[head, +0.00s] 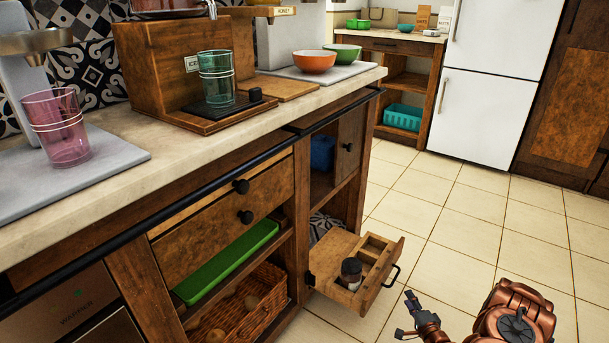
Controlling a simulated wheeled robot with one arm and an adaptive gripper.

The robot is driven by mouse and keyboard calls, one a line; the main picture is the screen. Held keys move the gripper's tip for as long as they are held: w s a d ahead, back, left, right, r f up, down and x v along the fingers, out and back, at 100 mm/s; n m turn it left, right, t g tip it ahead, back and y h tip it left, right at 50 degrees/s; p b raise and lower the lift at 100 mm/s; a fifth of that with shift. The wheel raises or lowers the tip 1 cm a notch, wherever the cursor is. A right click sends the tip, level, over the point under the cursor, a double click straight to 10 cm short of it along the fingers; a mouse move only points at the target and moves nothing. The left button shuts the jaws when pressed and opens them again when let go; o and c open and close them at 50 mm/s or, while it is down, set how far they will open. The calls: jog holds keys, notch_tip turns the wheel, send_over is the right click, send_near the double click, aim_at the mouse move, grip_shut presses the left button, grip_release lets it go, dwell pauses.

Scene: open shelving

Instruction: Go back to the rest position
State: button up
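My gripper (406,316) is low at the bottom of the head view, right of centre, with my copper-coloured arm behind it. Its two dark fingers are spread apart and nothing shows between them. It is over the tiled floor, just right of and apart from a pulled-out wooden drawer (384,288). The drawer has compartments and a dark handle. A small dark-lidded jar (351,272) stands upright in it.
The counter (110,195) on the left bears a pink glass (58,128), a green glass (216,77) and two bowls. A green tray (230,262) and a wicker basket (240,308) sit on shelves below. A white fridge (490,85) stands behind. The tiled floor at right is clear.

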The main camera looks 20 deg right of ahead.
jog(key=w+r+n+g+p, duration=0.4)
jog(key=r+p, duration=0.3)
jog(key=r, duration=0.5)
jog(key=s+a+r+n+g+p, duration=0.1)
jog(key=a+r+n+g+p, duration=0.3)
jog(key=r, duration=0.7)
jog(key=s+a+r+p, duration=0.1)
jog(key=a+r+p, duration=0.2)
jog(key=r+p, duration=0.55)
jog(key=a+r+n+g+p, duration=0.2)
jog(key=a+r, duration=0.1)
jog(key=r, duration=1)
jog(key=s+a+r+n+g+p, duration=0.2)
jog(key=s+a+r+p, duration=0.4)
jog(key=r, duration=0.4)
jog(key=s+a+r+n+g+p, duration=0.1)
jog(key=s+a+r+g+p, duration=0.1)
jog(key=s+a+r+p, duration=0.5)
jog(key=s+a+r+n+g+p, duration=0.1)
jog(key=s+a+r+p, duration=0.1)
jog(key=s+a+r, duration=0.2)
jog(key=s+a+r+n+g+y+p, duration=0.1)
jog(key=s+a+r, duration=0.3)
jog(key=s+r, duration=0.4)
jog(key=s+a+r+n+g+p, duration=0.2)
jog(key=s+r, duration=0.4)
jog(key=s, duration=0.6)
jog(key=shift+a+r+n+y+p, duration=0.3)
jog(key=shift+a+y+p, duration=0.15)
jog(key=shift+a, duration=0.65)
